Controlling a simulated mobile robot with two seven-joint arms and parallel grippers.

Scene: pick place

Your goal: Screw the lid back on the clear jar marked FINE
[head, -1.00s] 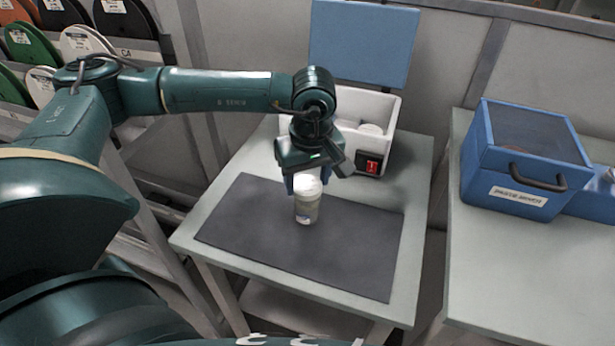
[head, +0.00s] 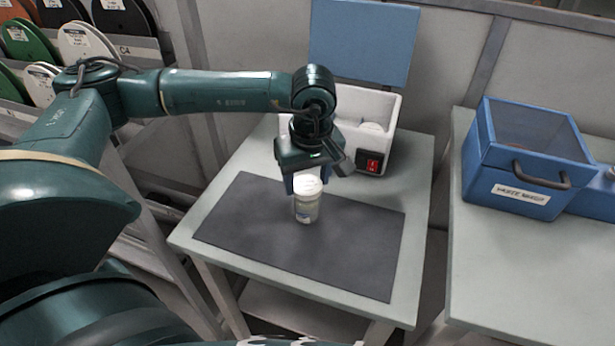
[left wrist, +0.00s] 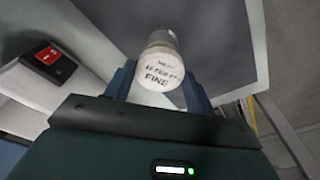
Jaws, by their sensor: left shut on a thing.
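The clear jar (head: 307,208) stands upright on the dark mat (head: 250,240) in the head view. A white lid (head: 308,184) sits at its top; I cannot tell how tightly it is seated. My left gripper (head: 307,188) points down over the jar, its blue fingers shut on the lid from both sides. In the left wrist view the lid (left wrist: 157,79) lies between the fingers, with handwriting on top that ends in FINE. Part of the jar body (left wrist: 158,38) shows behind it. The right gripper is out of view.
A white box-shaped unit (head: 384,115) with a red switch (head: 373,163) stands behind the jar on the grey table (head: 405,185). A blue lidded bin (head: 520,165) with a handle is on the right table. The mat around the jar is clear. Spools (head: 85,45) fill a rack at left.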

